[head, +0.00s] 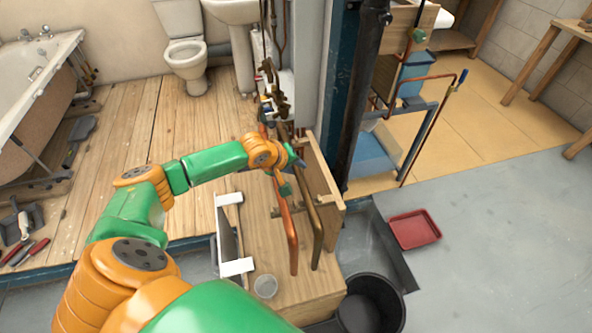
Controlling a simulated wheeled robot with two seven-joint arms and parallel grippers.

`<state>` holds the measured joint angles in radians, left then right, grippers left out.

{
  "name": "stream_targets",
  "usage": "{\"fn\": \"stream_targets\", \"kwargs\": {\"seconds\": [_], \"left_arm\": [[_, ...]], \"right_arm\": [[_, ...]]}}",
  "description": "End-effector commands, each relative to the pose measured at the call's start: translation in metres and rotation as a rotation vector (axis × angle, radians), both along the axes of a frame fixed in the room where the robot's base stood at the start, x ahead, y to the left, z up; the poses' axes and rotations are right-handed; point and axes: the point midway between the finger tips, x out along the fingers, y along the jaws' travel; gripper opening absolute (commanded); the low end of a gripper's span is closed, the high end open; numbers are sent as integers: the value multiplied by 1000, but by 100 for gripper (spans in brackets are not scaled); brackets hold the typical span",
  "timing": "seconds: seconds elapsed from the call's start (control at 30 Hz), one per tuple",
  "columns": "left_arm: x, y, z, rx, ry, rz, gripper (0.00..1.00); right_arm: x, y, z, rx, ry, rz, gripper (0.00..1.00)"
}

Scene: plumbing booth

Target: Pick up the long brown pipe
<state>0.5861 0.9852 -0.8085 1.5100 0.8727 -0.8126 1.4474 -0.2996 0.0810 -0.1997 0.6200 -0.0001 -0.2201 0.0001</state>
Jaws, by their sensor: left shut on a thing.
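The orange wrist partly hides the jaws and the upper part of the copper pipe. A small green piece shows on the copper pipe just below the gripper. My right gripper is not in view.
The wooden box (310,291) carries a clear cup (265,286) and a white-ended holder (237,267). A black bucket (370,305) and red tray (415,229) are on the right. A dark post (358,90) stands behind the pipes.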

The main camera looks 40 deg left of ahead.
Motion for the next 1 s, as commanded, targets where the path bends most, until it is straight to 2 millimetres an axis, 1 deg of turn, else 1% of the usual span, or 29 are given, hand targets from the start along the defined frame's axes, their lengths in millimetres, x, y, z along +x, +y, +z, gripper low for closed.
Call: {"fn": "stream_targets", "kwargs": {"seconds": [0.07, 0.17, 0.27, 0.37, 0.4, 0.5, 0.6, 0.7, 0.8, 1.0], "left_arm": [[0, 0, 5, 0, -1, 1, 0], [1, 1, 20, 0, -5, 0, 0], [2, 0, 47, 0, -8, -1, 0], [1, 0, 82, 0, -9, 0, 0], [2, 0, 97, 1, -11, 0, 0], [1, 0, 130, 0, -9, 0, 0], [1, 0, 155, -1, -8, 0, 0], [1, 0, 172, -1, -7, 0, 0], [1, 0, 179, -1, -4, 0, 0], [0, 0, 181, 0, -2, 0, 0]], "right_arm": [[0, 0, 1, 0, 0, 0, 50], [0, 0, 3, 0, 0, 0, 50], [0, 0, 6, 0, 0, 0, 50], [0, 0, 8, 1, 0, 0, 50], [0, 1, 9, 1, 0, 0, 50], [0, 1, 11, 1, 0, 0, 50], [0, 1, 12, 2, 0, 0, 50], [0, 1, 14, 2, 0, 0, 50], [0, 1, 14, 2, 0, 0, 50], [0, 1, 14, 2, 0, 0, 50]]}}
